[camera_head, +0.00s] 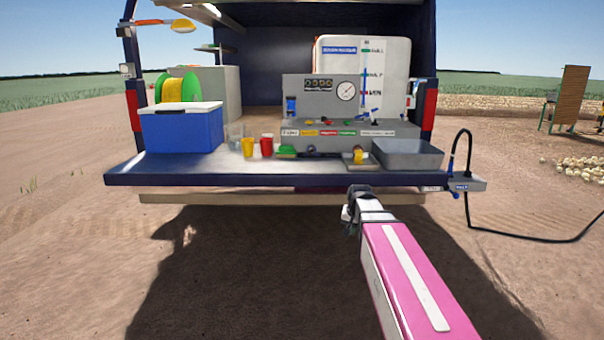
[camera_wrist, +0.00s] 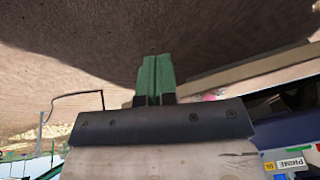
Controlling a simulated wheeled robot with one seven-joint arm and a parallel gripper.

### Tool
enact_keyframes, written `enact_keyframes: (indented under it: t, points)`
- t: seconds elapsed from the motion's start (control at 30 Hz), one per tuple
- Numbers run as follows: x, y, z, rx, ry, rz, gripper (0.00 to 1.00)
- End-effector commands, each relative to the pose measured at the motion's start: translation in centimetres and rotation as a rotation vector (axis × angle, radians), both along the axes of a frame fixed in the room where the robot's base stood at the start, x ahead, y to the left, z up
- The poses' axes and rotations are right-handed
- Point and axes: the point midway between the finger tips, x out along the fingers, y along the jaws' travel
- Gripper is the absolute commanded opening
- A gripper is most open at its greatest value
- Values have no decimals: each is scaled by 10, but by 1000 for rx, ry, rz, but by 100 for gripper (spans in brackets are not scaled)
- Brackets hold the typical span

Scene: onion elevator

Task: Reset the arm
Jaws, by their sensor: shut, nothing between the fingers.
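My pink and white arm (camera_head: 405,270) reaches forward from the bottom right in the head view, and its far end is just in front of and below the tailgate's front edge. My gripper shows in the wrist view with its two green fingers (camera_wrist: 155,80) together and nothing between them. Beyond the fingers is bare brown dirt. In the head view the fingers are hidden or too small to make out.
The dark blue tailgate (camera_head: 215,179) carries a blue cooler (camera_head: 181,130), yellow (camera_head: 248,147) and red (camera_head: 267,145) cups, a grey control panel (camera_head: 345,130) and a grey tray (camera_head: 408,155). A bracket with a black hose (camera_head: 467,184) sticks out at the right. The ground in front is clear.

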Motion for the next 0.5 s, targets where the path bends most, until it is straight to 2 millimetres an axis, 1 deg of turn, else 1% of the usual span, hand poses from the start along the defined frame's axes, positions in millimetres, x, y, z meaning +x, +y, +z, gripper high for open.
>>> enact_keyframes:
  t: [0.03,0.1,0.17,0.2,0.27,0.3,0.4,0.5]
  points:
    - [-22,0,-19,-10,31,22,0]
    - [-44,0,-42,-23,68,55,0]
    - [-63,1,-60,-32,101,82,0]
    - [-77,1,-72,-38,123,101,0]
    - [-97,1,-89,-46,154,130,0]
    - [-110,1,-99,-51,175,149,0]
    - [-141,1,-122,-62,223,195,0]
    - [-165,1,-138,-70,260,231,0]
